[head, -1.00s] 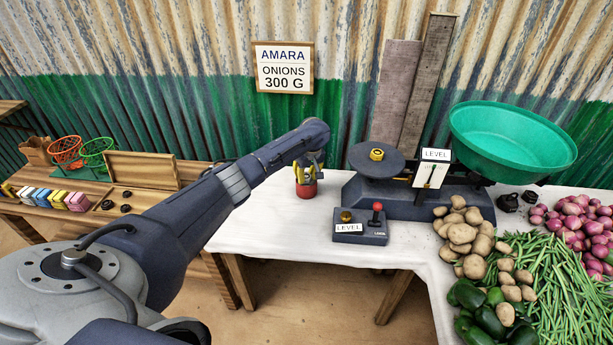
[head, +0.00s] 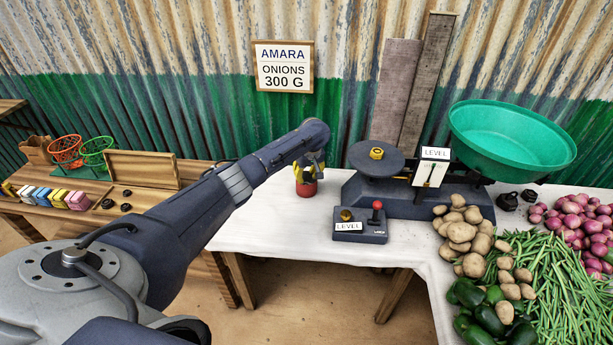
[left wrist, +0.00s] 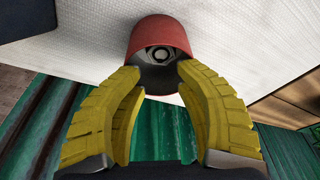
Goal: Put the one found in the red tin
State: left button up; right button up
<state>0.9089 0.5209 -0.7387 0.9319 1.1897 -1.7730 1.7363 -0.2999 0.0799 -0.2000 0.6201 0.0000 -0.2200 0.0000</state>
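The red tin (head: 306,189) stands upright on the white-covered table, left of the scale. It also shows in the left wrist view (left wrist: 163,32), where a dark piece with a hole-like centre (left wrist: 160,54) sits inside it. My left gripper (head: 308,170) is just above the tin, pointing down at its mouth. In the left wrist view its yellow fingers (left wrist: 158,76) are apart at the rim, with nothing held between them. A brass hex weight (head: 376,153) sits on the scale's dark round plate. My right gripper is not in view.
The scale (head: 410,200) has a green pan (head: 512,138). A control box (head: 360,227) with a red knob stands in front. Two dark weights (head: 507,202) lie near the onions (head: 570,222). Potatoes, beans and peppers fill the right. The left bench holds baskets (head: 66,152) and coloured blocks.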

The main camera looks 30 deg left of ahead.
pick_arm(q)
jog(key=shift+s+d+f, duration=0.1)
jog(key=shift+s+f, duration=0.15)
jog(key=shift+f, duration=0.25)
jog(key=shift+r, duration=0.45)
jog(key=v, duration=1.2)
jog(key=shift+w+r, duration=0.25)
jog(key=shift+r, duration=0.2)
dwell(0.3)
